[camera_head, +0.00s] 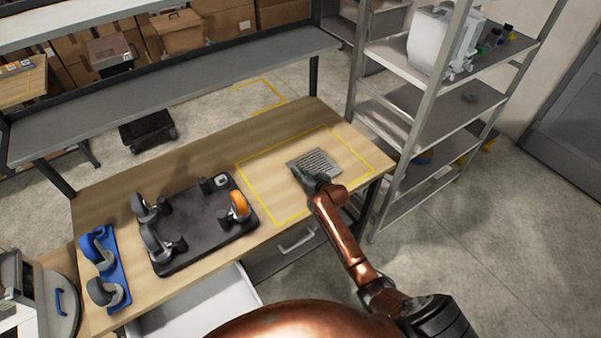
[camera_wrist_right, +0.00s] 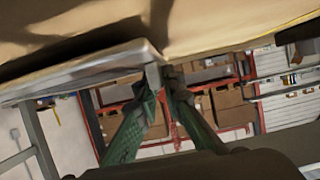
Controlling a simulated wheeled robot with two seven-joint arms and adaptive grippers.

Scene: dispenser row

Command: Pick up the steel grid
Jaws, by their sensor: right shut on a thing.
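The steel grid (camera_head: 316,162) is a flat grey slotted plate within the yellow outline at the right end of the wooden table. My right gripper (camera_head: 308,178) is at the grid's near edge and partly covers it. In the right wrist view the green fingers (camera_wrist_right: 158,80) are closed on the edge of the grid (camera_wrist_right: 85,72), near its corner. I cannot tell whether the grid touches the table or is slightly above it. My left gripper is not in view.
A black tray (camera_head: 204,250) with several dispensers, one with an orange part (camera_head: 239,205), stands left of the outline. A blue dispenser base (camera_head: 117,276) is farther left. A grey overhead shelf (camera_head: 180,85) spans behind, and a metal rack (camera_head: 440,130) stands to the right.

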